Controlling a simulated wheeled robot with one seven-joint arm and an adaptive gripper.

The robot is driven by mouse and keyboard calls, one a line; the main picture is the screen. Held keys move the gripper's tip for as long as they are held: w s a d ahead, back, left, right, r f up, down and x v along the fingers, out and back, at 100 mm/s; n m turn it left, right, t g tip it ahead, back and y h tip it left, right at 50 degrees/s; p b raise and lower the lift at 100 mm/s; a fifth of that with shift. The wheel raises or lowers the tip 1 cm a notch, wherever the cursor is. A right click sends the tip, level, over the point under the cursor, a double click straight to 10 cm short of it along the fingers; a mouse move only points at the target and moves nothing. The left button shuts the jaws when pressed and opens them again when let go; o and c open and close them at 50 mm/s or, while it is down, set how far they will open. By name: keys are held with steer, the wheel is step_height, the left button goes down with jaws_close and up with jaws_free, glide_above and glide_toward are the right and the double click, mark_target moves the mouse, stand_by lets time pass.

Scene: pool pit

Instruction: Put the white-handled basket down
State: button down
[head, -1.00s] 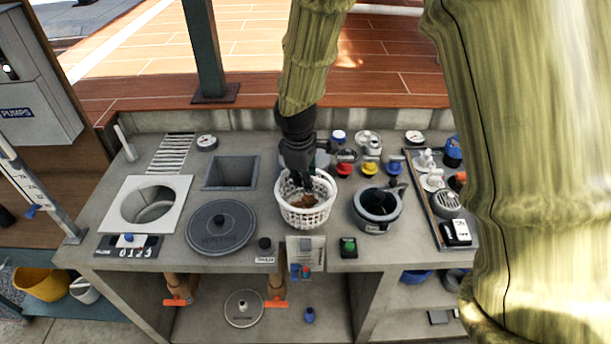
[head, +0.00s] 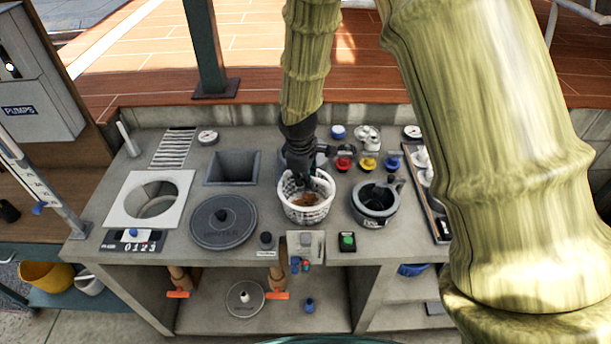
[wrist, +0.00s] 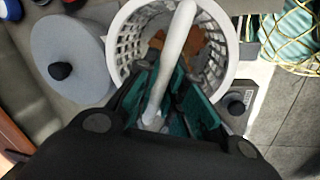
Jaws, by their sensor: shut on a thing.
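The white basket (head: 305,208) is a round lattice tub with brown leaf-like debris (head: 303,198) inside. In the head view it is at the middle of the grey counter, between the dark round lid and the dark pot. I cannot tell whether its bottom touches the counter. My gripper (head: 303,180) points down into the basket's top. In the wrist view the gripper's teal-padded fingers (wrist: 183,105) are shut on the white handle (wrist: 170,65), which arches across the basket (wrist: 225,60). The fingers hide part of the basket's near rim.
A dark round lid (head: 222,222) lies left of the basket, and a dark pot (head: 376,203) stands right. A square well (head: 232,168) is behind left. Red, yellow and blue valves (head: 368,163) stand behind right. A small black knob (head: 266,241) and green switch (head: 347,241) are near the front edge.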

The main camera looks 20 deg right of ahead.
steer(key=shift+f, duration=0.2)
steer(key=c, duration=1.5)
jaws_free()
step_height(320, 180, up, 12)
steer(key=s+a+b, duration=0.1)
steer(key=b, duration=0.2)
steer(key=shift+s+a, duration=0.2)
steer(key=shift+s, duration=0.2)
